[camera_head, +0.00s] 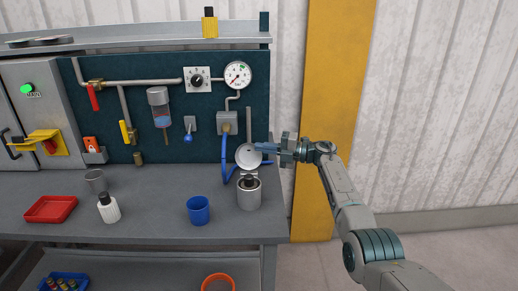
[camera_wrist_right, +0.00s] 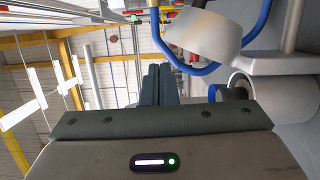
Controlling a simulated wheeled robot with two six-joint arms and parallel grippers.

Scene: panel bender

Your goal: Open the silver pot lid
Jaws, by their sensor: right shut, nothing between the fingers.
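The silver pot (camera_head: 249,196) stands on the bench near its right end. A dark object (camera_head: 248,181) shows in its mouth. The round silver lid (camera_head: 247,157) is raised above the pot's back, tilted up with its face towards the head camera. In the right wrist view the lid (camera_wrist_right: 203,38) stands apart from the pot's mouth, and the pot (camera_wrist_right: 262,92) is at the right. My right gripper (camera_head: 260,147) is shut and empty, its tips at the lid's upper right edge; I cannot tell whether they touch. My left gripper is not in view.
A blue cup (camera_head: 198,210), a white bottle (camera_head: 108,208), a grey cup (camera_head: 95,181) and a red tray (camera_head: 51,209) stand left of the pot.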

